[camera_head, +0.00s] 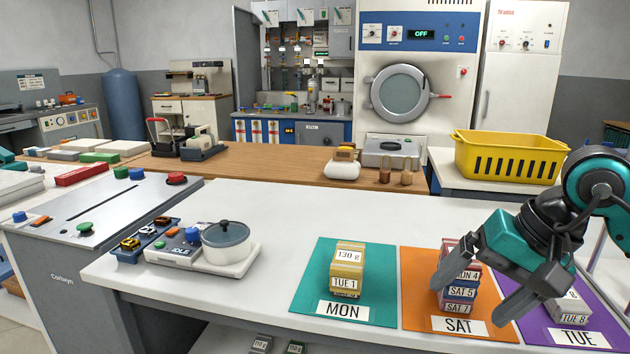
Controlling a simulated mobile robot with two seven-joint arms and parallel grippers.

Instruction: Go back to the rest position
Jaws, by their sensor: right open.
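My right gripper (486,280) is open, its fingers pointing down-left beside the stack of boxes on the orange SAT mat (420,308). This SAT stack (458,292) shows labels MON 4, SAT 5 and SAT 7; I cannot tell whether a finger touches it. My right arm comes in from the right edge and covers part of the purple TUE mat (612,318). A grey box labelled TUE 8 (572,312) sits on that mat, partly hidden behind the gripper. My left gripper is not in view.
Yellowish boxes (347,278) with a 130 g label stand on the teal MON mat (305,290). A scale with a lidded pot (226,240) is on the white table's left. A yellow basket (510,158) stands behind my right arm. The table's middle is clear.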

